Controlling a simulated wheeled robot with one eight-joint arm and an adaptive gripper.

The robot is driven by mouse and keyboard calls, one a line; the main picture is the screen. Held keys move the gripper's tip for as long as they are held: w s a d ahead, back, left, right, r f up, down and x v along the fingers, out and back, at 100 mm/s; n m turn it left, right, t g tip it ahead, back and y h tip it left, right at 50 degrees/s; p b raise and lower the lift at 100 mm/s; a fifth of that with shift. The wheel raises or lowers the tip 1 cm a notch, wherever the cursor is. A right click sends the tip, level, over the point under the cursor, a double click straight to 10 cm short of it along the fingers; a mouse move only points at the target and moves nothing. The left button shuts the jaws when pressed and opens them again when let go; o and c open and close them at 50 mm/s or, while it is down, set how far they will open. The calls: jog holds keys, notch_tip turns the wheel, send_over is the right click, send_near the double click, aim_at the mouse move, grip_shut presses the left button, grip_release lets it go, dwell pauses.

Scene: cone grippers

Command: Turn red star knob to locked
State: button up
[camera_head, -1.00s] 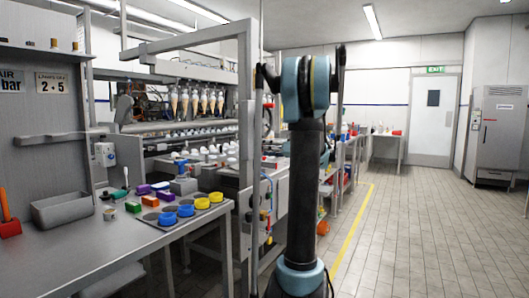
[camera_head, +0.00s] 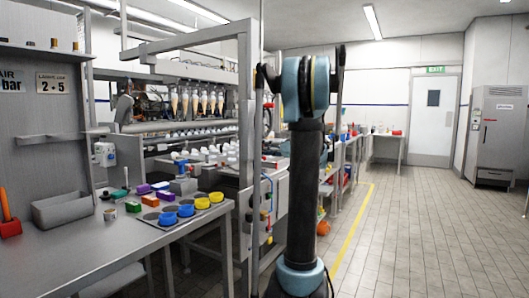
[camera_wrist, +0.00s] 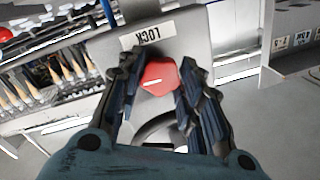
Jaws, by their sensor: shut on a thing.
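The red knob (camera_wrist: 158,77) shows in the middle of the wrist view, on a grey panel (camera_wrist: 190,42). It has a short white line on its face, lying nearly level in the picture. A white LOCK label (camera_wrist: 148,35) sits on the panel just above the knob and appears upside down. My gripper (camera_wrist: 158,80) has one dark ribbed finger on each side of the knob and is shut on it. The fingers hide parts of the knob's sides. In the head view my arm stands in front of the machine, and I cannot make out the knob there.
In the head view a grey workbench (camera_head: 80,262) at left holds a grey bin (camera_head: 63,209), coloured blocks and blue and yellow rings. A grey frame post (camera_head: 246,140) stands close left of my arm. The tiled floor (camera_head: 425,235) at right is clear.

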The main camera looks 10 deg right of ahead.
jog(key=shift+m, duration=0.3)
jog(key=shift+m+t, duration=0.55)
jog(key=shift+m, duration=3.95)
jog(key=shift+m+t, duration=0.55)
jog(key=shift+m, duration=3.95)
jog(key=shift+s+a+f+m, duration=0.1)
jog(key=shift+m, duration=0.2)
jog(key=o, duration=1)
jog(key=shift+o, duration=0.2)
jog(key=v, duration=1.2)
